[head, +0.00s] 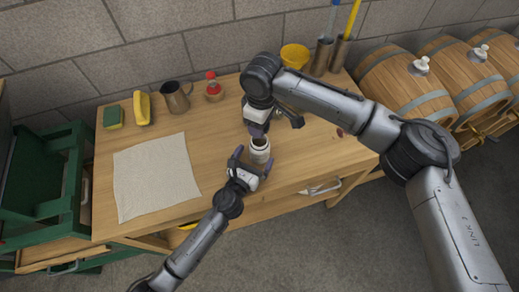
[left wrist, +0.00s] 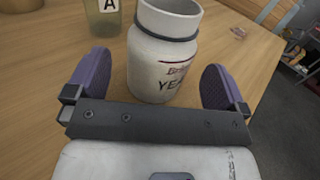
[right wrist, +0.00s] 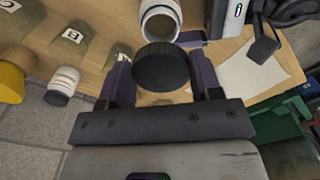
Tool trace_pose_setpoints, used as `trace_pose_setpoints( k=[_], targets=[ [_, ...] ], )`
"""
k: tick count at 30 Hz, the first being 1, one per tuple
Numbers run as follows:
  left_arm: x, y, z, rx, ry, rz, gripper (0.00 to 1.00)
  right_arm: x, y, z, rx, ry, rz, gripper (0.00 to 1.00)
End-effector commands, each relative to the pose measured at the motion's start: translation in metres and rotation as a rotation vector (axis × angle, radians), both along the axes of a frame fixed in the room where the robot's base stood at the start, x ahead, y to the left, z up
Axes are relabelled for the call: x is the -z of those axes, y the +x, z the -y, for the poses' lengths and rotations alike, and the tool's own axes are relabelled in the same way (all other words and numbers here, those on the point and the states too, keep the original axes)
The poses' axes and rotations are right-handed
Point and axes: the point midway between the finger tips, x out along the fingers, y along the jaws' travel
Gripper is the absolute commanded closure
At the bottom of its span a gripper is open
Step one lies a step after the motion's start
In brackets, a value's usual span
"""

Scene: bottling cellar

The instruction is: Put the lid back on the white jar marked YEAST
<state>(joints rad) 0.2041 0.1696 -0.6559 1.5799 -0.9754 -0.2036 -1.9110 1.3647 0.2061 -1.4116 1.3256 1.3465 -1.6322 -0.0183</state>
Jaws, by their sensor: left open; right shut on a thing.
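The white jar (head: 261,155) stands upright and open near the table's front edge. The left wrist view shows its lettering, partly cut off, with "YE" readable on the jar (left wrist: 165,65). My left gripper (head: 253,163) is open, with its purple fingers on either side of the jar and a gap visible at the right finger. My right gripper (head: 257,131) is above the jar, pointing down. In the right wrist view it is shut on a round black lid (right wrist: 161,68). The lid is apart from the jar's open mouth (right wrist: 160,22). The lid is hard to make out in the head view.
A pale cloth (head: 155,175) lies at left on the wooden table (head: 215,135). Labelled containers, including B (right wrist: 75,35), and a white bottle (right wrist: 66,80) are nearby.

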Motion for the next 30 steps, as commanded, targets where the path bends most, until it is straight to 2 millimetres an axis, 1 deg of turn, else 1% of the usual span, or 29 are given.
trace_pose_setpoints(
  k=[6, 17, 30],
  targets=[
    [-0.0002, 0.0099, 0.0050, -0.001, 0.000, 0.000, 0.01, 0.0000, -0.0001, 0.0000, 0.000, 0.000, 0.000, 0.63],
    [-0.0003, 0.0112, 0.0055, 0.000, 0.000, 0.000, 0.01, 0.0000, -0.0001, 0.0000, 0.000, 0.000, 0.000, 0.63],
    [-0.0001, 0.0110, 0.0054, 0.000, 0.000, -0.001, 0.42, 0.0000, -0.0001, 0.0000, 0.000, 0.000, 0.000, 0.63]
  ],
)
